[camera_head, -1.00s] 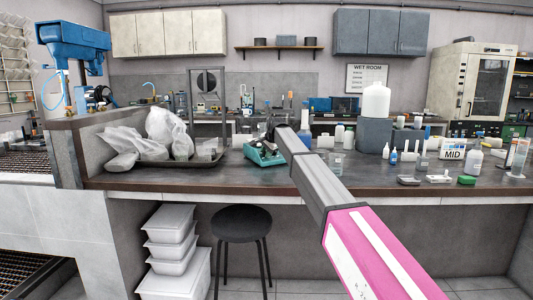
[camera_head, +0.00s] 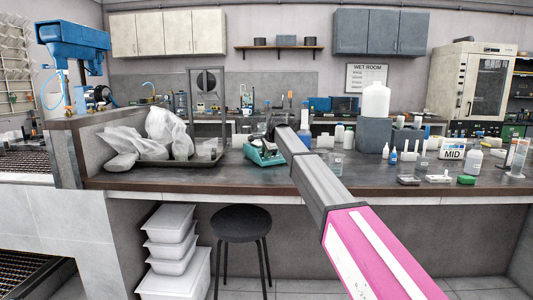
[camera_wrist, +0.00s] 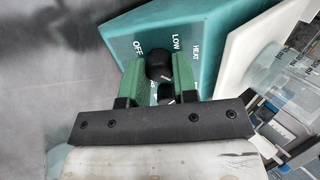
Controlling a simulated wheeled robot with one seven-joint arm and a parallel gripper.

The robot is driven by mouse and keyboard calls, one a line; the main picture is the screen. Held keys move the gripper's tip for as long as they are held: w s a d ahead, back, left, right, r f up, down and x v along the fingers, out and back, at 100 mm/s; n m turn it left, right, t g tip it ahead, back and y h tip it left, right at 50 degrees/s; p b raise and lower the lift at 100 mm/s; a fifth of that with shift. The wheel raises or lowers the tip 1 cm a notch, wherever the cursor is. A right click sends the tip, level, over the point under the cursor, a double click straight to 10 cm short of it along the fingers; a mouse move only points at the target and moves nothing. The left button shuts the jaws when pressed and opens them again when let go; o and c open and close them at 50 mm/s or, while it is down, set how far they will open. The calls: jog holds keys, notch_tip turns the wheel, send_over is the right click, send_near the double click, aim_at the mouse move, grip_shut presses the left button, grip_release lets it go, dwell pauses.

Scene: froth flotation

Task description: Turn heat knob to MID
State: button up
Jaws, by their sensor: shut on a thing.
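The teal hot-plate unit (camera_head: 264,152) stands on the dark bench, left of my arm in the head view. In the wrist view its teal face (camera_wrist: 135,28) carries the words OFF, LOW and HEAT; no MID mark is readable there. The black heat knob (camera_wrist: 160,66) sits between the green fingers of my gripper (camera_wrist: 160,78), which is shut on it. A second dark round part with a white mark shows lower between the fingers. The knob's pointer direction is not clear.
A dark tray (camera_head: 165,162) with plastic bags stands left of the unit. A glass beaker (camera_head: 335,162) stands just right of my arm. Bottles and small devices crowd the right side. A black stool (camera_head: 241,220) is below the bench edge.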

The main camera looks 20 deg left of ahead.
jog(key=o, duration=0.9)
jog(key=shift+o, duration=0.2)
jog(key=shift+r, duration=0.1)
jog(key=v, duration=1)
jog(key=shift+s+r, duration=0.2)
jog(key=shift+d, duration=0.1)
